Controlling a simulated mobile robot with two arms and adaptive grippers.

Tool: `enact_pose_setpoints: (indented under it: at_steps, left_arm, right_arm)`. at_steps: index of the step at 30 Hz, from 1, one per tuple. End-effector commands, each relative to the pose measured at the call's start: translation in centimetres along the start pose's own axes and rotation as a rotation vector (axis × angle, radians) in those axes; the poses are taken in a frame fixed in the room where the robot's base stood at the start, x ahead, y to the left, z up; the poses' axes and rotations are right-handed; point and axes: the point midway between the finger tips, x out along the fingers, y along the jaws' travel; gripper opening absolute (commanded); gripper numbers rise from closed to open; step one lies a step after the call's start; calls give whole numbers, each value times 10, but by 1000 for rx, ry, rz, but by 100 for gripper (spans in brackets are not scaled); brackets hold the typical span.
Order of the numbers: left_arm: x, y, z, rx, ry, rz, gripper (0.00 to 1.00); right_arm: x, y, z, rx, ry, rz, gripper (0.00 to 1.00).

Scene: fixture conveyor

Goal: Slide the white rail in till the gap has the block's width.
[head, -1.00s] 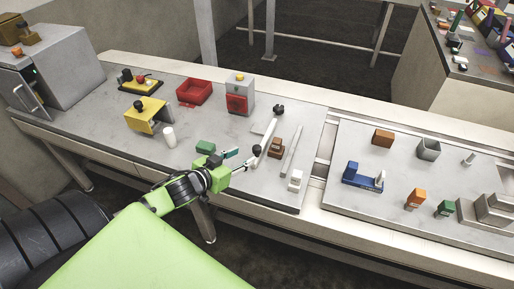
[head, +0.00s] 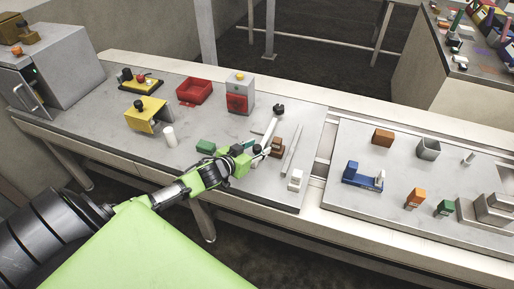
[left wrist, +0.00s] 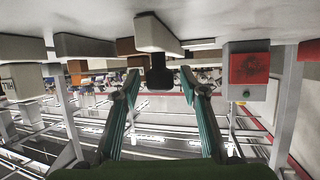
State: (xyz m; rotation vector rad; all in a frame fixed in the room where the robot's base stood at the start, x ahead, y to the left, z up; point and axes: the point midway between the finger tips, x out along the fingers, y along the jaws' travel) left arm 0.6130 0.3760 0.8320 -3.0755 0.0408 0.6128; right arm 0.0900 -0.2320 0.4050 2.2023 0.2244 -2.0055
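The white rail (head: 270,131) lies slanted on the grey table, with a black knob (head: 279,109) at its far end. A brown block (head: 277,147) stands just right of it, and a thin grey rail (head: 292,150) lies further right. My left gripper (head: 264,152) is at the near end of the white rail and hides that end. In the left wrist view its two teal fingers (left wrist: 160,100) are apart, with the white rail (left wrist: 155,34) and black knob (left wrist: 159,75) showing between them, farther out. I cannot tell whether a finger touches the rail. My right gripper is not in view.
A white block (head: 295,180) stands near the front edge, right of the gripper. A grey box with a red front (head: 238,97) stands behind. A blue fixture (head: 362,176) is on the right panel.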

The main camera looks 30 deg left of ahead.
Motion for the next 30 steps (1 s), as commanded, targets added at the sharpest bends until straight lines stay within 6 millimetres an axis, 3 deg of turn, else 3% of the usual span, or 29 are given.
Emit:
enact_pose_setpoints:
  at_steps: [2, 6, 12, 20, 27, 28, 30]
  left_arm:
    - [0, 0, 0, 0, 0, 0, 34]
    - [0, 0, 0, 0, 0, 0, 0]
    - [0, 3, -1, -2, 1, 1, 0]
    - [8, 33, -5, -5, 2, 2, 0]
    - [8, 33, -4, 0, 2, 1, 0]
    - [8, 32, -4, 0, 2, 1, 24]
    - [8, 32, -4, 0, 2, 1, 40]
  right_arm:
    - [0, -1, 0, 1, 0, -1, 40]
    - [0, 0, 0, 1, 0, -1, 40]
    - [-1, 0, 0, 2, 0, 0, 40]
    - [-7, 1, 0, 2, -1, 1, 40]
    - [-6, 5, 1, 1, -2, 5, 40]
    - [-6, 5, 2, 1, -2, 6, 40]
    - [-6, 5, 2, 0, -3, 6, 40]
